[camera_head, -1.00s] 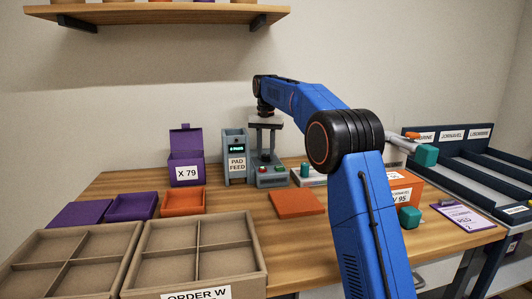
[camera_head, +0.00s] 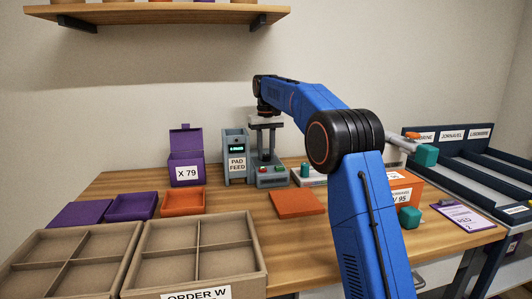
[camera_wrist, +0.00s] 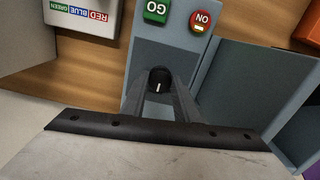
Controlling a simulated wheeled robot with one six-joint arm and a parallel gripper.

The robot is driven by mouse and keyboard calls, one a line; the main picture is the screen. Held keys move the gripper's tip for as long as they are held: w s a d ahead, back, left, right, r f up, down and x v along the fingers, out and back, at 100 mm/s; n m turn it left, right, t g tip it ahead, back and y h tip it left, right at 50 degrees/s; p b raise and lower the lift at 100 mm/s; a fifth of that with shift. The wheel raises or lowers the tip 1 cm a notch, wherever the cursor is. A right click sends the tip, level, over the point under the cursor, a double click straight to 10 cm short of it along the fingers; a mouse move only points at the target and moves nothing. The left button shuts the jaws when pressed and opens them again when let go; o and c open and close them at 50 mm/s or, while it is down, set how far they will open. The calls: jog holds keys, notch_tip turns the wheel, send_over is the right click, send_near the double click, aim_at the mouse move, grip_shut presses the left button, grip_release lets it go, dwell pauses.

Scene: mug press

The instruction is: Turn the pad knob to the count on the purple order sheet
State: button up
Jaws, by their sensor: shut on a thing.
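My gripper is shut on the small black pad knob (camera_wrist: 160,78) in the wrist view, one finger on each side of it. A white pointer line shows on the knob's top. The knob sits on the blue-grey panel that bears the GO and ON buttons. The purple order sheet (camera_head: 460,216) lies at the right of the table and shows RED and a 2.
A green GO button (camera_wrist: 156,11) and a red ON button (camera_wrist: 201,20) are close to my fingers. A purple box marked X 79 (camera_head: 186,155) stands left of the feed. An orange pad (camera_head: 297,204) lies in front. Divided crates (camera_head: 240,265) fill the front left.

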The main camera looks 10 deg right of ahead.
aim_at(266, 155)
dwell(0.3)
jog(key=o, duration=1.1)
jog(key=shift+c, duration=0.2)
notch_tip(266, 155, up, 12)
